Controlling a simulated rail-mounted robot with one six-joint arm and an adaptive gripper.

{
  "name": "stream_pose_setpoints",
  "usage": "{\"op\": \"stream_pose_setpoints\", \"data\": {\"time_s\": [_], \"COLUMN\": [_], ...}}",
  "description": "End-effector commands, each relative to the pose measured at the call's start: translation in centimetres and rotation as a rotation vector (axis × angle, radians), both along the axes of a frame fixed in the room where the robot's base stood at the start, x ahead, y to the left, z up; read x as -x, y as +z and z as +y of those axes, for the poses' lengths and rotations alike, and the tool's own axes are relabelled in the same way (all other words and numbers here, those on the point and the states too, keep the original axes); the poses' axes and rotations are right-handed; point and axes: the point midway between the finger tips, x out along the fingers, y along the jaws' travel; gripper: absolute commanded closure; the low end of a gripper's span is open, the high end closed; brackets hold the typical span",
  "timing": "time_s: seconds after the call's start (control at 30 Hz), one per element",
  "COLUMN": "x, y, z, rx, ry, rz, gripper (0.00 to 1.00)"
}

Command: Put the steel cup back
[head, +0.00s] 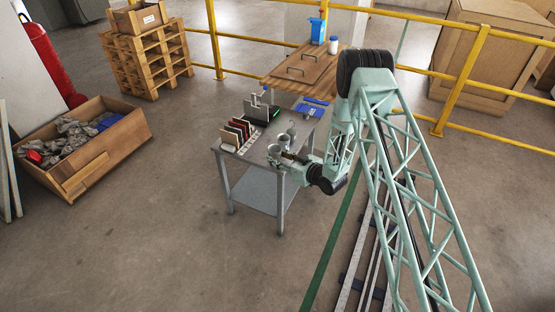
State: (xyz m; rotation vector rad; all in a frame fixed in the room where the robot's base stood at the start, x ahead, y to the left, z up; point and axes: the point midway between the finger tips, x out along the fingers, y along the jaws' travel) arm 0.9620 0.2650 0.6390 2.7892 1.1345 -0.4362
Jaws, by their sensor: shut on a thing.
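My gripper (279,157) is at the front right corner of the grey metal table (246,166). It is shut on a small, shiny grey thing that looks like the steel cup (274,149). The fingers partly hide the cup, and I cannot tell whether it touches the table top. Another small grey item (291,131) stands just behind the gripper. It is too small to make out clearly.
A rack of upright tiles (237,132) stands at the table's left, with a dark device (262,110) behind it. A blue item (309,112) lies at the back right. A wooden bench (300,68) adjoins behind, near a yellow railing (249,75).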

Motion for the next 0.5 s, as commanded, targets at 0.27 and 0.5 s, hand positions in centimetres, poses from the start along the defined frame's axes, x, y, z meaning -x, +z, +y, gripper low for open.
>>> {"op": "stream_pose_setpoints", "data": {"time_s": [0.27, 0.5], "x": [-0.04, -0.03], "y": [-0.18, -0.53], "z": [0.00, 0.00], "rx": [-0.001, -0.001], "ry": [0.000, 0.000], "rz": [-0.001, -0.001], "gripper": [0.79, 0.79]}}
